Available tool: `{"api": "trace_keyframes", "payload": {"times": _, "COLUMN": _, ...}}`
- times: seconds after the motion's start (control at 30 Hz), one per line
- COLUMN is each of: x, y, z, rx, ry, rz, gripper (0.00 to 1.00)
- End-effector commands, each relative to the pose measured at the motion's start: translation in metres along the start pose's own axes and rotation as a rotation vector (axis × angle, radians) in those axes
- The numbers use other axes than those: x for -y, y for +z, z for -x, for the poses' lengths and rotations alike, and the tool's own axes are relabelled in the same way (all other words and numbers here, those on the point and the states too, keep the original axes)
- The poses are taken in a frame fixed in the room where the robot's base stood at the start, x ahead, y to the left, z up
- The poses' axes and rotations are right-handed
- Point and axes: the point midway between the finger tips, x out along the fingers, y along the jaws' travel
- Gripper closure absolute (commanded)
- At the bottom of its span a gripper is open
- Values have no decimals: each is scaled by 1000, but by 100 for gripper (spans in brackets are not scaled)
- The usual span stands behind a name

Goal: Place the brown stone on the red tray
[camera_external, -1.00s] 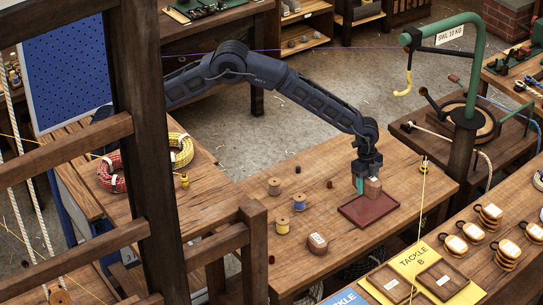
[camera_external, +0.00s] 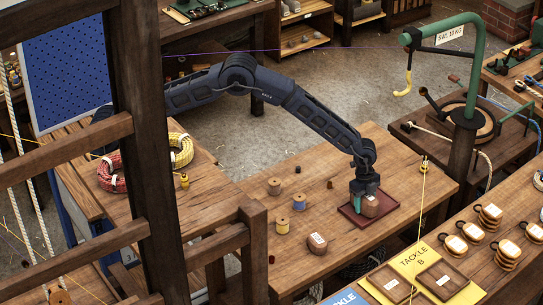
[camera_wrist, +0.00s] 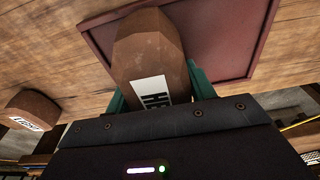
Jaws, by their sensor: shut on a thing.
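The brown stone (camera_external: 371,205), a blocky piece with a white label, is between the teal fingers of my gripper (camera_external: 365,192). The wrist view shows the stone (camera_wrist: 150,45) close up, with part of its label lettering visible. My gripper (camera_wrist: 158,92) is shut on it. The red tray (camera_external: 353,219) lies flat on the wooden table, directly under the stone. The tray (camera_wrist: 235,40) also shows behind the stone in the wrist view. The stone is at or just above the tray's surface; I cannot tell whether it touches.
Another brown labelled piece (camera_external: 317,243) stands on the table left of the tray. Several spools, one with yellow thread (camera_external: 283,226), and a small dark piece (camera_external: 298,169) stand farther left. A yellow line (camera_external: 421,205) hangs at the right.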

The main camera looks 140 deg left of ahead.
Motion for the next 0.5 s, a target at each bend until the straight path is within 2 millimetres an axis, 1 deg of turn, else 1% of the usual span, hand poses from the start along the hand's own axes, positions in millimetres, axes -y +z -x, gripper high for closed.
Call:
{"api": "trace_keyframes", "payload": {"times": 0.23, "x": 0, "y": 0, "z": -1, "rx": -1, "ry": -1, "rz": 0, "gripper": 97}}
{"api": "trace_keyframes", "payload": {"times": 0.27, "x": 0, "y": 0, "z": -2, "rx": 0, "ry": 0, "rz": 0, "gripper": 44}}
{"api": "trace_keyframes", "payload": {"times": 0.3, "x": 0, "y": 0, "z": -2, "rx": 0, "ry": 0, "rz": 0, "gripper": 36}}
{"api": "trace_keyframes", "payload": {"times": 0.37, "x": 0, "y": 0, "z": -2, "rx": 0, "ry": 0, "rz": 0, "gripper": 24}}
{"api": "trace_keyframes", "payload": {"times": 0.5, "x": 0, "y": 0, "z": -2, "rx": 0, "ry": 0, "rz": 0, "gripper": 24}}
